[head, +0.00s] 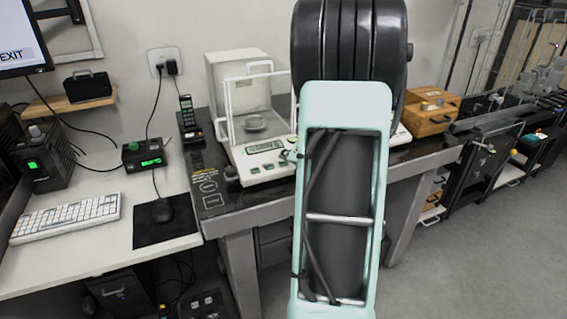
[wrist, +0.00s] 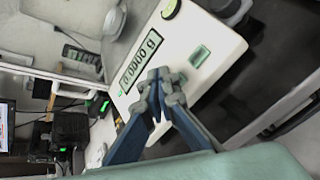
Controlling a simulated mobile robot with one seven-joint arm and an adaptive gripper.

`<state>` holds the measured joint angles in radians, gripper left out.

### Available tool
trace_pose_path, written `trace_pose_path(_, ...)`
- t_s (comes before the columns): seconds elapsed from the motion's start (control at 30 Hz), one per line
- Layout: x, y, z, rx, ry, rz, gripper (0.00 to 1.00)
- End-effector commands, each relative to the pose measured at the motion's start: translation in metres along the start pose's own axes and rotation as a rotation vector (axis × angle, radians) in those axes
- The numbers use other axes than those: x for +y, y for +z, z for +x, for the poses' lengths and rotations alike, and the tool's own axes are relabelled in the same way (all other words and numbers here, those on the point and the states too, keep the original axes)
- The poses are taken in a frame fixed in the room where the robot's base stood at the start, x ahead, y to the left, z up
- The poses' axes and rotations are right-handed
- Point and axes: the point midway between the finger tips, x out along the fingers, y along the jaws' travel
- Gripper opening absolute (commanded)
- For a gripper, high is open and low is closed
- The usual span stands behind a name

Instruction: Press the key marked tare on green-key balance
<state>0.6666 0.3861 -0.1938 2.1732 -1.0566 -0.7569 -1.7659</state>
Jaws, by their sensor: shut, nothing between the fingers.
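A white balance (head: 243,160) with a glass draft shield stands on the dark table in the head view, left of my arm. Its front has a display and small keys, too small to read. In the wrist view, a white balance panel (wrist: 222,50) fills the upper middle. It has a lit display (wrist: 141,61) showing zeros, a square green key (wrist: 200,55) and a round yellow-green spot (wrist: 171,8). No key marking is legible. My gripper (wrist: 160,82) is shut and empty, its tips over the panel near the display. Contact cannot be told. My arm hides much in the head view.
A handset (head: 187,112) stands left of the balance, with a green-lit device (head: 144,154), mouse (head: 161,211) and keyboard (head: 66,217) farther left. A wooden box (head: 431,112) is at the right. The draft shield's frame stands close behind the front panel.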

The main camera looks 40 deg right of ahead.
Motion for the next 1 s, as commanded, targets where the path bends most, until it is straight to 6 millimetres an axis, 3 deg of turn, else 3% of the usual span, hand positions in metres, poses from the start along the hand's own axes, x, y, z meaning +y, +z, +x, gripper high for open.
trace_pose_path(0.5, 0.025, 0.025, -0.033, -0.002, 0.0, 0.0, 0.0)
trace_pose_path(1.0, 0.025, 0.025, -0.034, 0.0, 0.0, 0.0, 0.0)
